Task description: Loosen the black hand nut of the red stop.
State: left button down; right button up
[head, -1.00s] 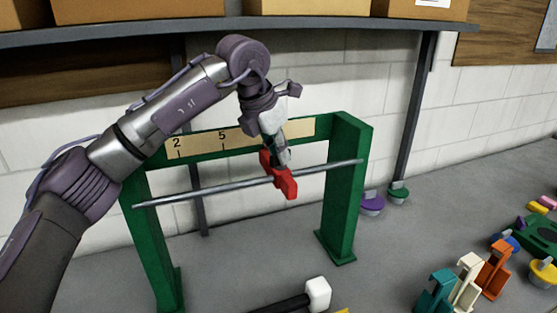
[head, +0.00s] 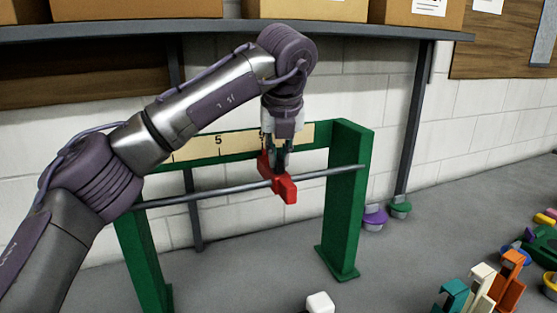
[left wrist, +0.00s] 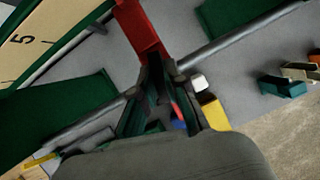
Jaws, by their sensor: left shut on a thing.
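The red stop (head: 286,190) sits on a grey rod (head: 222,192) that spans a green frame (head: 346,200). My left gripper (head: 279,167) points down from above, its fingertips at the top of the red stop. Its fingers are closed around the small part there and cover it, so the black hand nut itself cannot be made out. In the left wrist view the dark fingers (left wrist: 160,75) meet just under the red stop (left wrist: 140,28), with the rod (left wrist: 225,47) running behind. My right gripper is not in view.
A pale scale (head: 218,143) with numbers lies along the frame's top bar. A shelf (head: 230,30) with boxes hangs above. Teal (head: 453,296), cream and orange holders stand at the lower right. A white block-like end (head: 320,303) shows at the bottom edge.

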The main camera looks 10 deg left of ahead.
pick_arm(q)
jog(key=shift+r+n+y, duration=0.1)
jog(key=shift+n+y, duration=0.3)
jog(key=shift+n, duration=0.9)
jog(key=shift+w, duration=0.1)
jog(key=c, duration=1.2)
grip_release()
jog(key=shift+g, duration=0.3)
jog(key=v, duration=1.2)
jog(key=shift+d, duration=0.1)
